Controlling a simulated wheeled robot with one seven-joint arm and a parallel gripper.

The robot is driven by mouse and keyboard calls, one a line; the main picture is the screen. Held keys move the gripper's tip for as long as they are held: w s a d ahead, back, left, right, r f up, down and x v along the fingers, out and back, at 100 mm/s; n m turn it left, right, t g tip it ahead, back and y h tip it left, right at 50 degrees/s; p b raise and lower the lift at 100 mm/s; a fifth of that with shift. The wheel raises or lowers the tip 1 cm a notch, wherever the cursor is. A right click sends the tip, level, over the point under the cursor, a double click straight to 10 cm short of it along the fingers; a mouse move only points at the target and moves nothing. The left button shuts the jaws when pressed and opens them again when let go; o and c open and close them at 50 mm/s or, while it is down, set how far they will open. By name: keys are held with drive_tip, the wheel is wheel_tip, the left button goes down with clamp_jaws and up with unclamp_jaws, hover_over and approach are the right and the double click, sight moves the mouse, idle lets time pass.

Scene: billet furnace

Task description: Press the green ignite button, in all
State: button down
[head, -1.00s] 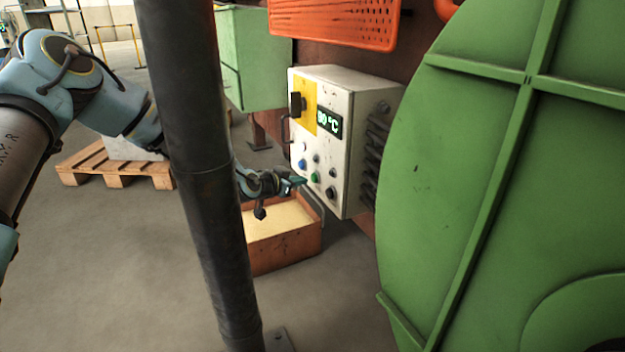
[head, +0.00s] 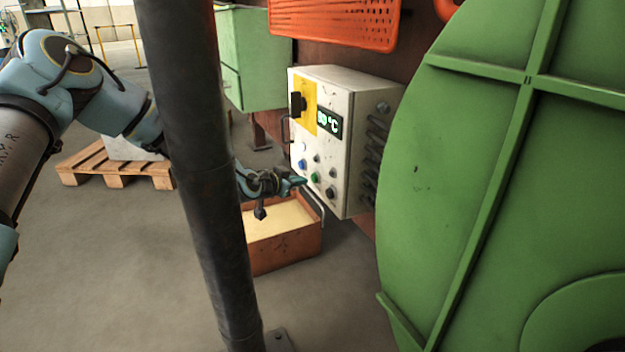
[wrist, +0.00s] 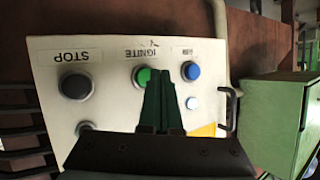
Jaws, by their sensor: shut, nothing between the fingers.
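The green ignite button (head: 315,177) is on the front of the white control box (head: 347,158). In the wrist view the green button (wrist: 143,75) sits by the IGNITE label, partly hidden by my fingers. My gripper (head: 301,181) is shut and empty, just in front of the box and to the left of the green button. In the wrist view the shut fingertips (wrist: 161,85) overlap the button's lower right side. A small gap seems to show in the head view; I cannot tell whether they touch.
The blue button (wrist: 192,71) is right of the green one in the wrist view, and the black STOP button (wrist: 76,86) is left. A dark pole (head: 200,170) crosses in front of my arm. An orange bin (head: 285,249) stands below. A large green housing (head: 440,180) is on the right.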

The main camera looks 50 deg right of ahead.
drive_tip(key=shift+d, duration=0.1)
idle(0.5)
drive_tip(key=shift+s+d, duration=0.15)
drive_tip(key=shift+d, duration=0.15)
drive_tip(key=shift+s+d, duration=0.15)
drive_tip(key=shift+d, duration=0.25)
idle(0.6)
drive_tip(key=shift+a, duration=0.1)
drive_tip(key=shift+w+a, duration=0.25)
drive_tip(key=shift+a, duration=0.45)
drive_tip(key=shift+a, duration=0.1)
drive_tip(key=shift+w+a, duration=0.3)
drive_tip(key=shift+a, duration=0.45)
drive_tip(key=shift+w+a, duration=0.35)
drive_tip(key=shift+a, duration=0.35)
drive_tip(key=shift+w+a, duration=0.3)
drive_tip(key=shift+a, duration=0.45)
